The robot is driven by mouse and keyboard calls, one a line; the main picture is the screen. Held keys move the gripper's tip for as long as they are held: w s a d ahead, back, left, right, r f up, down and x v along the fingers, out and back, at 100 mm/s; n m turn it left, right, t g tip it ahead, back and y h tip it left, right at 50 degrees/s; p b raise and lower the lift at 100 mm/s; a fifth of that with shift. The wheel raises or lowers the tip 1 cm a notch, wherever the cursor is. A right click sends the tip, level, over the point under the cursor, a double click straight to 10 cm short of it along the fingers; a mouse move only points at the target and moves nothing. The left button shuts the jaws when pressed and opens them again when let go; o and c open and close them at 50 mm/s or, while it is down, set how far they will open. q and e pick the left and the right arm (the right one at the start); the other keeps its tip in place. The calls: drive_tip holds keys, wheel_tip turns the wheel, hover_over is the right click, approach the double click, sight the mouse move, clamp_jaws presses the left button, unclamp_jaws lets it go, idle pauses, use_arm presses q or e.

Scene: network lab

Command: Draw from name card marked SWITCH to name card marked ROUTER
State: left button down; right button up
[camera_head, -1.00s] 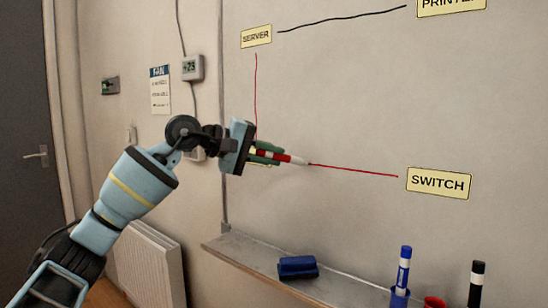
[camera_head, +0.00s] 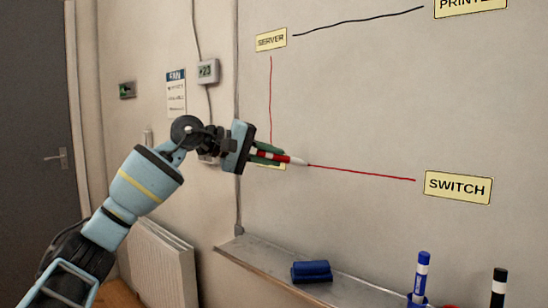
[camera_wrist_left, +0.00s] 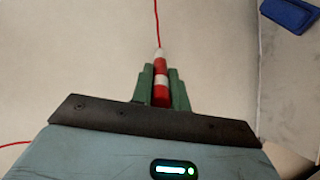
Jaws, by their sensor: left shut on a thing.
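The name card marked SWITCH (camera_head: 458,187) is on the whiteboard at the right of the head view. A red line (camera_head: 365,173) runs left from beside it to the tip of the red marker (camera_head: 282,157). My left gripper (camera_head: 268,153) is shut on this marker, its tip at the board; the marker also shows in the left wrist view (camera_wrist_left: 161,82), with the red line leading from its tip. A yellow card (camera_head: 277,167) is mostly hidden behind my left gripper, and its label cannot be read. My right gripper is not in view.
The SERVER card (camera_head: 271,39) has a red line (camera_head: 270,95) down towards the hidden card and a black line (camera_head: 360,20) to the printer card (camera_head: 470,6). The tray (camera_head: 345,290) below holds a blue eraser (camera_head: 311,271), a blue marker (camera_head: 421,275) and a black marker (camera_head: 499,288).

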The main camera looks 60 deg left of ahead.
use_arm(q)
drive_tip(key=shift+s+a, duration=0.2)
drive_tip(key=shift+a, duration=0.4)
drive_tip(key=shift+s+a, duration=0.15)
drive_tip(key=shift+a, duration=0.4)
drive_tip(key=shift+s+a, duration=0.2)
drive_tip(key=shift+a, duration=0.6)
drive_tip(key=shift+s+a, duration=0.2)
drive_tip(key=shift+a, duration=0.6)
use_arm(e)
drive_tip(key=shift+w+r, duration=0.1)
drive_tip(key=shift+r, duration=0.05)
